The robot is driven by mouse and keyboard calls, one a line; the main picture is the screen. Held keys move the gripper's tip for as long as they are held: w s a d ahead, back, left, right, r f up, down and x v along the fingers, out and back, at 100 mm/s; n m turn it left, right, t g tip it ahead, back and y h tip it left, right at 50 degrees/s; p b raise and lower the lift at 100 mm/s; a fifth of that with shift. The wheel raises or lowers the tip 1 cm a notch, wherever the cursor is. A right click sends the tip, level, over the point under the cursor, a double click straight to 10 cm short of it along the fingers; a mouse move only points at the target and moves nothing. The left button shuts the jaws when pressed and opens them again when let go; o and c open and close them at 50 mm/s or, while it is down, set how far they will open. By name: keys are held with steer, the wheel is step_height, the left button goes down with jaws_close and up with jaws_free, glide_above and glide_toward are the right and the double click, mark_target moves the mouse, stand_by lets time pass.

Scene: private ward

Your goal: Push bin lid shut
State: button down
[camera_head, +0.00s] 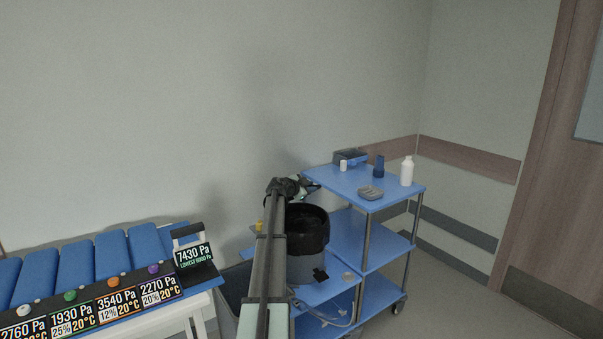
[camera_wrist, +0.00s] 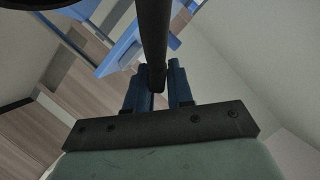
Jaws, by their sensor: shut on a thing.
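The bin (camera_head: 308,258) has a grey body and a black upper rim, and stands at the left end of the blue trolley. Its dark mouth shows from above, so it stands open. My gripper (camera_head: 308,184) is above and behind the bin's rim, partly hidden by my wrist. In the wrist view my gripper (camera_wrist: 162,88) has its two dark blue fingers on either side of the lower end of a dark bar (camera_wrist: 153,40). The bar looks like part of the bin lid, but I cannot tell for certain. No lid shows clearly in the head view.
The blue trolley (camera_head: 385,190) carries a white bottle (camera_head: 407,171), a dark blue bottle (camera_head: 379,166), a small white pot (camera_head: 343,165) and a grey-blue dish (camera_head: 370,193). A bench with blue pads (camera_head: 110,262) and pressure labels is at left. A wall is close behind.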

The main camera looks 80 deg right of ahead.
glide_above(317, 231)
steer(key=d, duration=0.1)
step_height(317, 231, down, 9)
steer(key=shift+m, duration=0.3)
steer(key=f, duration=0.6)
steer(key=shift+s+a+f, duration=0.1)
steer(key=shift+a+f, duration=0.05)
steer(key=shift+a, duration=0.2)
steer(key=c, duration=1.2)
jaws_free()
steer(key=shift+o, duration=0.4)
steer(key=v, duration=1.3)
steer(key=shift+a, duration=0.35)
